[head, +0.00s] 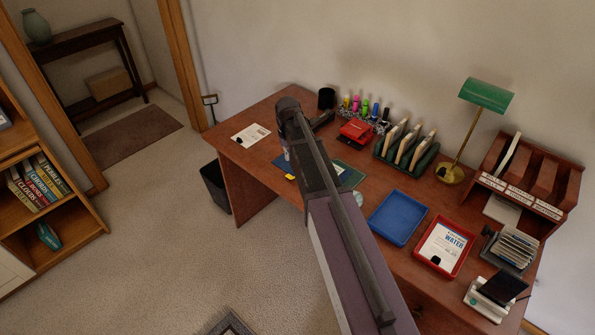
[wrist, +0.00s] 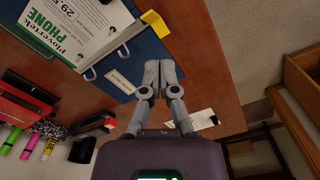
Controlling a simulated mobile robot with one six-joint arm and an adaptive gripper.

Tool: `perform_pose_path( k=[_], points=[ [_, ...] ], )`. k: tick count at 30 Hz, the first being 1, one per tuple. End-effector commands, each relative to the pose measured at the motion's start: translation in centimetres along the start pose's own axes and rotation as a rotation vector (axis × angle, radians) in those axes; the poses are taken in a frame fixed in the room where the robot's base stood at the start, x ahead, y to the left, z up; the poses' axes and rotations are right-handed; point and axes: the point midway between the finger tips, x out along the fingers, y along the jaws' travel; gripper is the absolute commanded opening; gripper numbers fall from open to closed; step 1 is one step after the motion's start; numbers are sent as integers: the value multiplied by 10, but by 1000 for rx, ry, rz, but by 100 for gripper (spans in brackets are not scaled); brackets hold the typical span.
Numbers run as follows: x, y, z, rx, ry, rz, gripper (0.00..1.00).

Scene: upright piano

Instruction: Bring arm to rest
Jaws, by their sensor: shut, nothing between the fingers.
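My arm (head: 330,220) stretches from the bottom of the head view up and left over the wooden desk (head: 270,120). My gripper (wrist: 158,72) shows in the wrist view with both fingers together and nothing between them. Its tips are over the edge of a blue binder (wrist: 150,52) on the desk; I cannot tell the height of the gap. The binder holds a printed sheet (wrist: 85,25) and has a yellow tab (wrist: 155,24). In the head view the arm hides most of the binder and the gripper.
A blue tray (head: 397,218), a red tray (head: 443,247), a file rack (head: 407,150), a green lamp (head: 487,95) and a wooden organizer (head: 530,180) stand on the desk. A bin (head: 216,187) stands beside it. Open carpet (head: 170,230) lies at left, before a bookshelf (head: 40,200).

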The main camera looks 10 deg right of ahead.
Motion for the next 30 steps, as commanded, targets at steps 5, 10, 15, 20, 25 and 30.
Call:
perform_pose_path(
  k=[5,10,15,20,25,30],
  points=[
    [-2,0,0,0,0,0,0],
    [-1,0,0,0,0,0,0],
    [-3,0,5,1,0,0,0],
    [-8,-2,27,7,0,0,0],
    [-17,-6,69,18,0,0,0],
    [-27,-10,121,32,0,0,0]
  ],
)
